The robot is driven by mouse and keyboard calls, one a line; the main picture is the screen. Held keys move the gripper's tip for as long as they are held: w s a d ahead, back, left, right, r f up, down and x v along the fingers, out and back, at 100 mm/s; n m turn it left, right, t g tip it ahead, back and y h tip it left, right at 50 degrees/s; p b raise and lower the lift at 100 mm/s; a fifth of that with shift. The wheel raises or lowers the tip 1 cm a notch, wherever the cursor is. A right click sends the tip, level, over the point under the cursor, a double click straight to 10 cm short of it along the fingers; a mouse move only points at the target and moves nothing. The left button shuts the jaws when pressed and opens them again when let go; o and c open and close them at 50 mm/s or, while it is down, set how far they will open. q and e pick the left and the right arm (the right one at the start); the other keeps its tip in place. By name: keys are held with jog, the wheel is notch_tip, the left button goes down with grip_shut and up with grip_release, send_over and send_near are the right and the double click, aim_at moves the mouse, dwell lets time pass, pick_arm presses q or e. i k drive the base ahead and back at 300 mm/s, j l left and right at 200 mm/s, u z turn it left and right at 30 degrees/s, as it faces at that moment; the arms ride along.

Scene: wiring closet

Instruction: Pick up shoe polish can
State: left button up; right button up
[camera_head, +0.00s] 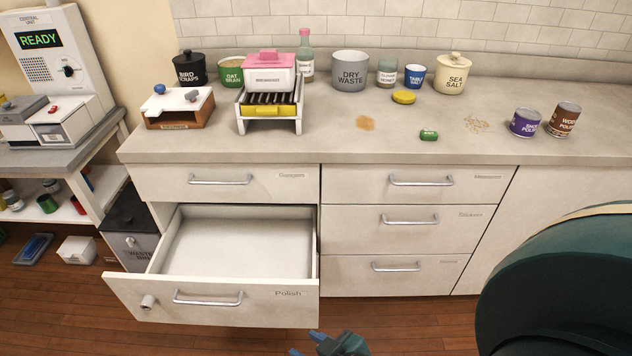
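The shoe polish can (525,123) is a short purple can with a pale printed label. It stands upright on the right part of the counter, just left of a taller brown can (564,120) whose label reads as wood polish. My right gripper (306,344) shows at the bottom edge, low in front of the cabinets and far from the can. Its two blue fingertips are apart with nothing seen between them; the rest is cut off by the frame. My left gripper is out of view.
The drawer (210,300) labelled Polish is pulled open and looks empty. Jars, including dry waste (350,70) and sea salt (452,73), line the back.

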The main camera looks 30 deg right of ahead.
aim_at(524, 121)
jog(key=z, duration=2.15)
